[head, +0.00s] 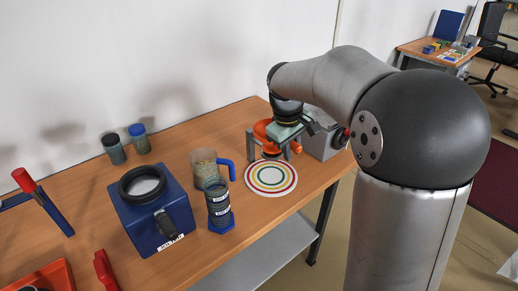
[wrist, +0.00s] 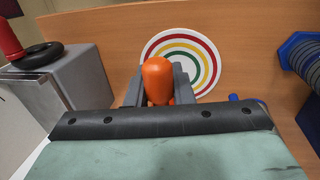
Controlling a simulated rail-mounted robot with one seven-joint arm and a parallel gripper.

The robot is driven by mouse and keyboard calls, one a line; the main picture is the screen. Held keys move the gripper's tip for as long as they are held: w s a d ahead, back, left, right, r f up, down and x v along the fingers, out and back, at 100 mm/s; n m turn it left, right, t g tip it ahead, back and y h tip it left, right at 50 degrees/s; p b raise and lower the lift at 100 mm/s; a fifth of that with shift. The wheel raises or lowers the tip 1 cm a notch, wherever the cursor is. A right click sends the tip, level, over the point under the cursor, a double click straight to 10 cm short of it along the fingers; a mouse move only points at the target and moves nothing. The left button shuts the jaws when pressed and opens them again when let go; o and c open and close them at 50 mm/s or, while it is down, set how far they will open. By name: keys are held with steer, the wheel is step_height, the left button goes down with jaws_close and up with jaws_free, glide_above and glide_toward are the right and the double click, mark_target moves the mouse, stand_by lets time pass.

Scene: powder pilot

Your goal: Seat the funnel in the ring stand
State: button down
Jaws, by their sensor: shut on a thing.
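An orange funnel (head: 262,129) shows under my wrist in the head view, partly hidden by the arm. My gripper (head: 289,149) is shut on its orange handle, which stands between the two grey fingers in the wrist view (wrist: 158,82).
A round mat with coloured rings (head: 271,178) lies in front. A grey box (head: 322,143) is close on the right. A beaker with a blue handle (head: 203,166), a ribbed dark cylinder on a blue base (head: 218,204) and a blue sieve box (head: 152,212) stand to the left.

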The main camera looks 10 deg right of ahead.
steer(key=shift+f+b, duration=0.3)
steer(key=shift+f, duration=0.25)
steer(key=c, duration=1.2)
jaws_free()
steer(key=shift+c, duration=1.3)
step_height(320, 180, up, 7)
steer(key=p, duration=0.6)
steer(key=shift+r, duration=0.1)
